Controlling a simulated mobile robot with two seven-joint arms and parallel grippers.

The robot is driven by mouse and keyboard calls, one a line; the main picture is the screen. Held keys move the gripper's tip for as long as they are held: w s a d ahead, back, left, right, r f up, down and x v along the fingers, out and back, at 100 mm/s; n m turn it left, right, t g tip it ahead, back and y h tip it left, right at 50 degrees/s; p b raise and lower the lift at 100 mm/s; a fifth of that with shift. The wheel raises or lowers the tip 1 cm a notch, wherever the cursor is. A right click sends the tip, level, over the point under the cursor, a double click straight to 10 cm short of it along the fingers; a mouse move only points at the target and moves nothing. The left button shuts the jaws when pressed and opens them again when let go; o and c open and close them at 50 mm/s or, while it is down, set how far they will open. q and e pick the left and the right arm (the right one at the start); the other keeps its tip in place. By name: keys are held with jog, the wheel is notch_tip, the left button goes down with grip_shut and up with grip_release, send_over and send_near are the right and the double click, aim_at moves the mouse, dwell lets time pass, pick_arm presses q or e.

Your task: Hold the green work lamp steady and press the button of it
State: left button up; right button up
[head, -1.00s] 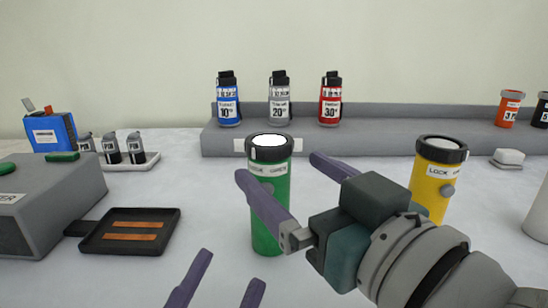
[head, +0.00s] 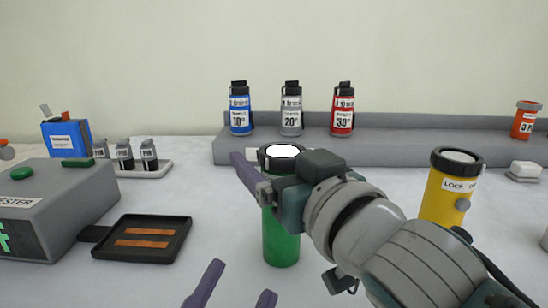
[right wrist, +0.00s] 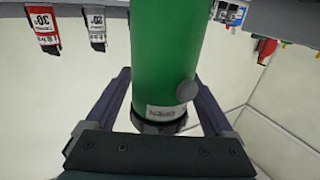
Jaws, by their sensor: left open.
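The green work lamp (head: 281,238) stands upright on the table, with a dark collar and a white top. My right gripper (head: 268,170) is at its upper part in the head view; one purple finger shows left of the lamp, the other is hidden. In the right wrist view, the lamp (right wrist: 165,50) appears upside down between both fingers, which look spread with narrow gaps. Its round grey button (right wrist: 187,91) shows near the label there; it is hidden in the head view. My left gripper (head: 236,286) is open and empty at the bottom edge, in front of the lamp.
A yellow lamp (head: 446,198) stands to the right, close to my right arm. A black tray (head: 180,240) with copper strips and a grey tester box (head: 40,205) are on the left. Blue, grey and red canisters (head: 291,110) stand on the grey shelf (head: 400,150) behind.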

grip_shut()
pick_arm(q)
grip_shut()
dwell(0.6)
dwell(3.3)
